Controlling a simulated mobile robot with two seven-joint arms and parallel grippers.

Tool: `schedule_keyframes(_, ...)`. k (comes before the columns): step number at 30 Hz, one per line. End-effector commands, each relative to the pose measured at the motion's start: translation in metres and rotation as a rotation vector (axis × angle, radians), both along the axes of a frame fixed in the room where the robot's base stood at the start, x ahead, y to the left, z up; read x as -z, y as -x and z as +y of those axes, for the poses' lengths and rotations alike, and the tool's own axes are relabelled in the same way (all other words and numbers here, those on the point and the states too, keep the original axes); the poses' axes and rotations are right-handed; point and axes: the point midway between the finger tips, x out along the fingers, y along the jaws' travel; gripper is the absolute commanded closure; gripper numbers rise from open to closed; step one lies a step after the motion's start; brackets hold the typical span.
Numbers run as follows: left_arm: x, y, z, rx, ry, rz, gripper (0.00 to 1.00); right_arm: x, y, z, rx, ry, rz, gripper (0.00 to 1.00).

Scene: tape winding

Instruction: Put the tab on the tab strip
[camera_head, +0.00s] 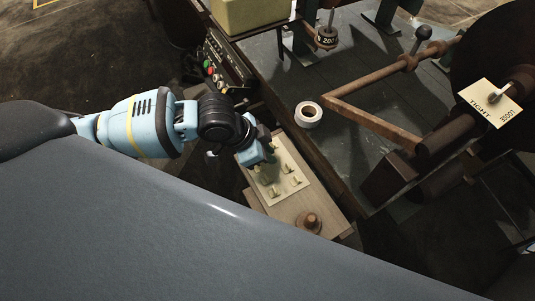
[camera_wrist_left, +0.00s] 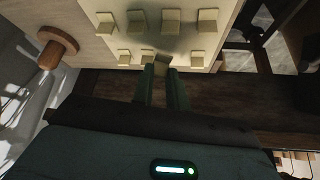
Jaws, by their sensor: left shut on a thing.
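The tab strip (camera_head: 293,170) is a cream plate with small raised cream tabs, lying on a pale wooden board. In the left wrist view the strip (camera_wrist_left: 155,40) fills the top, with tabs in two rows. My left gripper (camera_head: 258,158) is over the strip's far left end. In the left wrist view its two dark fingers (camera_wrist_left: 162,72) are shut on a small cream tab (camera_wrist_left: 161,68), level with the near row. I cannot tell whether this tab touches the strip. The fingers partly hide the strip's edge. My right gripper is not in view.
A wooden knob (camera_head: 309,222) stands on the board's near end. A white tape roll (camera_head: 308,114) lies on the dark bench beside the board. A rusty bar (camera_head: 375,125) and a card reading "TIGHT" (camera_head: 489,103) are to the right. A control box (camera_head: 222,68) stands behind.

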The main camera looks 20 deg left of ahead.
Motion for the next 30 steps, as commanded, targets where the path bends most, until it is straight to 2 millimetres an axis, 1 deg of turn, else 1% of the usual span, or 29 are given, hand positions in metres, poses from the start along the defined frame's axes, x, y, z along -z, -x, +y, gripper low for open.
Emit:
schedule_keyframes(2,0.000,-0.010,0.004,-0.003,-0.002,-0.003,1.00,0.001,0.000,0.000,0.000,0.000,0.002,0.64)
schedule_keyframes(3,0.006,-0.011,0.005,-0.002,-0.002,0.001,1.00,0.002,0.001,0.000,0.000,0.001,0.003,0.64)
schedule_keyframes(6,0.023,-0.010,0.004,-0.001,-0.002,0.001,1.00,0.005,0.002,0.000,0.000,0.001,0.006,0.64)
schedule_keyframes(9,0.033,-0.010,0.004,-0.001,-0.001,0.000,1.00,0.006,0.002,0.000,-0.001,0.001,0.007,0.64)
schedule_keyframes(23,0.039,-0.010,0.004,-0.001,0.000,-0.001,1.00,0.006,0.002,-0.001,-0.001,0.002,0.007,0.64)
schedule_keyframes(24,0.038,-0.010,0.004,0.000,0.000,-0.002,0.80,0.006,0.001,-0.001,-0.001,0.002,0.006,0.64)
schedule_keyframes(27,0.038,-0.010,0.004,0.000,0.000,-0.002,0.67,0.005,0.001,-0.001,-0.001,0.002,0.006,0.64)
schedule_keyframes(30,0.038,-0.010,0.004,0.000,0.000,-0.002,0.66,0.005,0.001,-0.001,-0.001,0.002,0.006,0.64)
